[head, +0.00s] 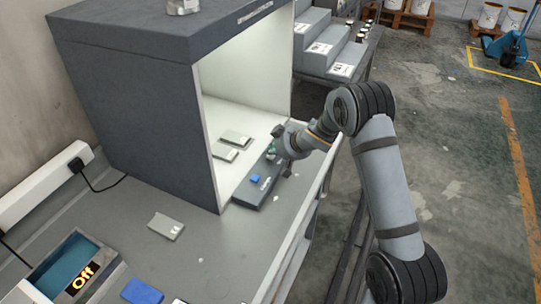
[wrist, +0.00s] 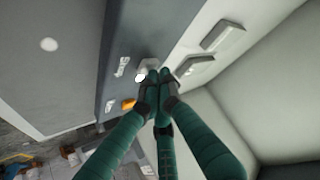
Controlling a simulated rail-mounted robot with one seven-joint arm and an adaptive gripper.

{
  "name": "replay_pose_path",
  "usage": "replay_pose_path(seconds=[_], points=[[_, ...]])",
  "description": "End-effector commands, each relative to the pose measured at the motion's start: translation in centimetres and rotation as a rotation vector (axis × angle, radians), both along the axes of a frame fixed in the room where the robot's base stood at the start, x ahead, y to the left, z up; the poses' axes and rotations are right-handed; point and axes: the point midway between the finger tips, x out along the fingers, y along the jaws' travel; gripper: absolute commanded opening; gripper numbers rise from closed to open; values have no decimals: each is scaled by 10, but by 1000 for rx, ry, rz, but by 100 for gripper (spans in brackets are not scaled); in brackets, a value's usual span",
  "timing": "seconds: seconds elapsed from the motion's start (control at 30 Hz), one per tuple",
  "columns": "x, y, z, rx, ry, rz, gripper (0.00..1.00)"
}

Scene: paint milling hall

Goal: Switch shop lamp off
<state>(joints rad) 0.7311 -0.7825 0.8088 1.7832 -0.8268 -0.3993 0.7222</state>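The lit light booth (head: 130,85) stands on the bench, its inside bright white. A dark grey control strip (head: 248,197) runs along its front edge, with a blue part (head: 255,178) on it. In the wrist view the strip (wrist: 121,40) carries white labels, a pale round knob (wrist: 141,77) and an orange part (wrist: 128,104). My gripper (wrist: 159,76) has its teal fingers drawn together, tips beside the knob; contact cannot be told. In the head view my gripper (head: 271,152) is at the strip's far part. Which control is the shop lamp's cannot be read.
Pale sample panels (head: 236,138) lie inside the booth, and another panel (head: 166,227) lies on the bench (head: 215,265). A tray device (head: 70,262) at lower left shows "Off". A stepped stand (head: 325,40) is behind. Open floor lies to the right.

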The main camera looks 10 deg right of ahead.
Motion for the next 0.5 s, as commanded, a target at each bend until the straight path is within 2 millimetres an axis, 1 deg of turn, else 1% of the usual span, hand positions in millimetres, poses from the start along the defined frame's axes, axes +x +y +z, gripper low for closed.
replay_pose_path(seconds=[0.1, 0.27, 0.5], points=[[0, 0, -2, 0, 1, 0, 0], [0, 0, -1, 0, 1, 0, 0], [0, 1, 11, 0, 1, 1, 0]])
